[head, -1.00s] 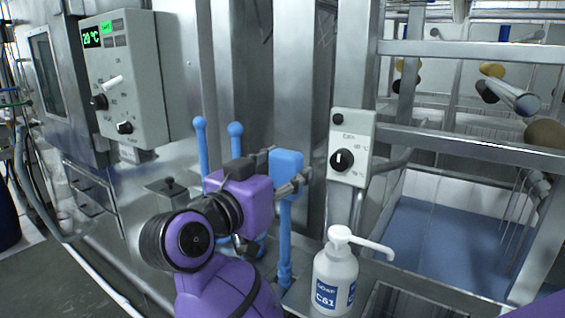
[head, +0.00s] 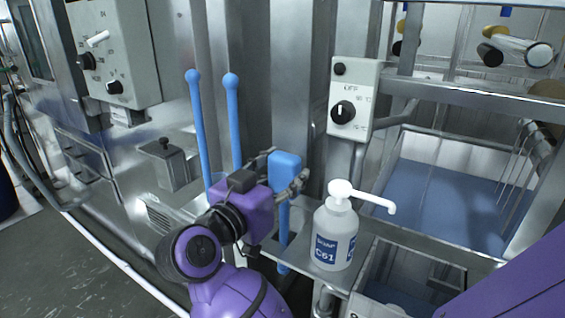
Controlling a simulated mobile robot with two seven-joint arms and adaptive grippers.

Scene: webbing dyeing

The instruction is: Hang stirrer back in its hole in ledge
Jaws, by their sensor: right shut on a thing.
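The stirrer is blue, with a block-shaped head (head: 285,167) and a slim straight shaft (head: 283,216). My right gripper (head: 286,180), on a purple wrist, is shut on the stirrer just at its head and holds it upright. The shaft runs down to the metal ledge (head: 318,268), left of the soap bottle, and a blue piece of it shows lower, at the ledge's front edge. Whether it passes through the hole I cannot tell; the hole itself is hard to make out. My left gripper is not in view.
A white pump bottle (head: 335,236) stands on the ledge, close right of the stirrer. Two blue ball-topped rods (head: 197,125) stand behind my wrist at left. A control box (head: 353,99) is on the post behind. A blue-floored basin (head: 445,200) lies right.

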